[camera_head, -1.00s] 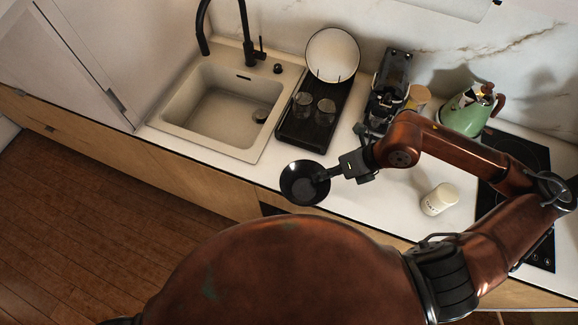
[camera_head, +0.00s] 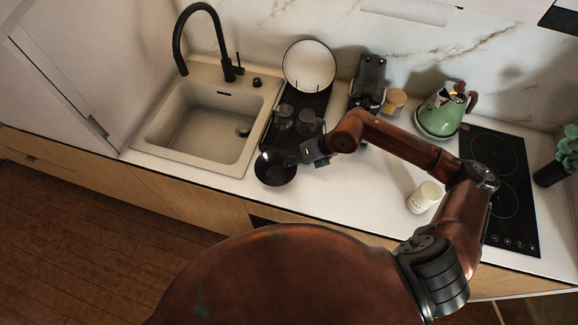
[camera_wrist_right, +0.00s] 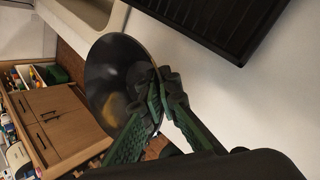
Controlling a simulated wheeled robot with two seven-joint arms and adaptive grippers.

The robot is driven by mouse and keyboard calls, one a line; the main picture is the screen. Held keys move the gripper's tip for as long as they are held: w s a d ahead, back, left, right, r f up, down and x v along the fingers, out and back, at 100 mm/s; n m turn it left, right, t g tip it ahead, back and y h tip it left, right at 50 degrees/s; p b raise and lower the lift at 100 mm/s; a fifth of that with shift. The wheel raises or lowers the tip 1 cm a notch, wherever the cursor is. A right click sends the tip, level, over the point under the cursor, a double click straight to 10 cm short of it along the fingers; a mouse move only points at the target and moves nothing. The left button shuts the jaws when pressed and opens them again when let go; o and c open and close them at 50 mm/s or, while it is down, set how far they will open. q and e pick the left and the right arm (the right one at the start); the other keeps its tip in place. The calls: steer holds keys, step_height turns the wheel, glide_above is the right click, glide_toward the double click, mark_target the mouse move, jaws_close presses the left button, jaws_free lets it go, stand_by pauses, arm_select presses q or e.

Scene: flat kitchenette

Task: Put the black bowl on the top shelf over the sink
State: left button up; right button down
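The black bowl (camera_head: 275,172) is in front of the dish rack, by the sink's front right corner. My right gripper (camera_head: 298,158) comes in from the right and is shut on the bowl's rim. In the right wrist view the bowl (camera_wrist_right: 112,72) is tilted, with the green-padded fingers (camera_wrist_right: 158,92) on its rim. It appears held clear of the counter there. The sink (camera_head: 203,125) is at left with a black faucet. I cannot make out a shelf over the sink in these views. My left gripper is not in view.
A black dish rack (camera_head: 268,133) holds a white plate (camera_head: 309,66) and two glasses. A coffee machine (camera_head: 368,80), a green kettle (camera_head: 440,112), a white cup (camera_head: 424,197) and a black hob (camera_head: 510,205) stand to the right. The floor in front is clear.

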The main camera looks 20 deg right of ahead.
steer(key=shift+w+a+f, duration=0.1)
steer(key=shift+w+f, duration=0.2)
steer(key=shift+w, duration=0.05)
steer(key=shift+w+f+p, duration=0.1)
steer(key=shift+f+p, duration=0.2)
steer(key=shift+f, duration=1.4)
steer(key=shift+f, duration=0.1)
steer(key=c, duration=2.2)
jaws_free()
steer(key=shift+o, duration=0.2)
